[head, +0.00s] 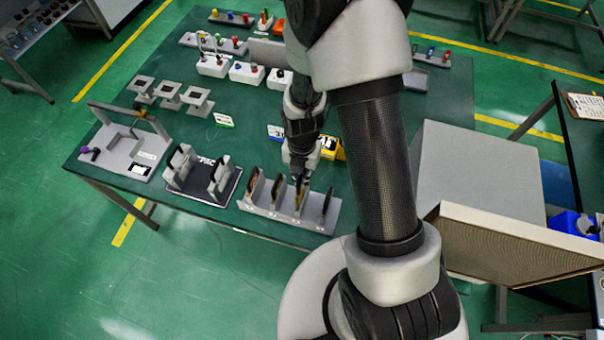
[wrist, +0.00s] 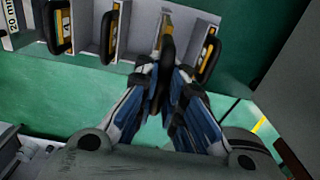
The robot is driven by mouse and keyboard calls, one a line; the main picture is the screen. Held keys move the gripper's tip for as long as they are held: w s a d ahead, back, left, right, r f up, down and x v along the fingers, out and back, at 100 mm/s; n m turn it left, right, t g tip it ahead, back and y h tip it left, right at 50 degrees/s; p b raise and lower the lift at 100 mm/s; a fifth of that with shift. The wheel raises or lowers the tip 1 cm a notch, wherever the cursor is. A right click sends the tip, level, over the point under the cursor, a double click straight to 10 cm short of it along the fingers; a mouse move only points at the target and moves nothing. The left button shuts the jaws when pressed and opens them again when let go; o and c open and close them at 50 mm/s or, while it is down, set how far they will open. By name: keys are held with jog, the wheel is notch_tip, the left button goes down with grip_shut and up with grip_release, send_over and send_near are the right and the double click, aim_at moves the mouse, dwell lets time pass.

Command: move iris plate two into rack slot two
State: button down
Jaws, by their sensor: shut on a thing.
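The grey rack (head: 248,205) stands at the front edge of the green table, with several dark, upright iris plates along it. My gripper (head: 301,178) is over the rack's right half. In the wrist view my gripper (wrist: 168,82) is shut on a dark-rimmed plate (wrist: 166,48), seen nearly edge-on. This plate is at the rack, between a plate (wrist: 110,35) on its left and another (wrist: 208,55) on its right. A further plate (wrist: 58,25) is at the far left. I cannot read the held plate's number or tell if it is fully seated.
A fixture on a dark base (head: 203,190) stands left of the rack. A grey frame stand (head: 125,150) is farther left. Small grey stands (head: 170,95) and white boxes (head: 248,72) are behind. A large grey box (head: 465,175) is on the right.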

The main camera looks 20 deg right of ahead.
aim_at(302, 190)
jog(key=shift+f+b, duration=3.8)
jog(key=shift+f, duration=0.75)
jog(key=c, duration=1.6)
grip_release()
notch_tip(302, 190, up, 12)
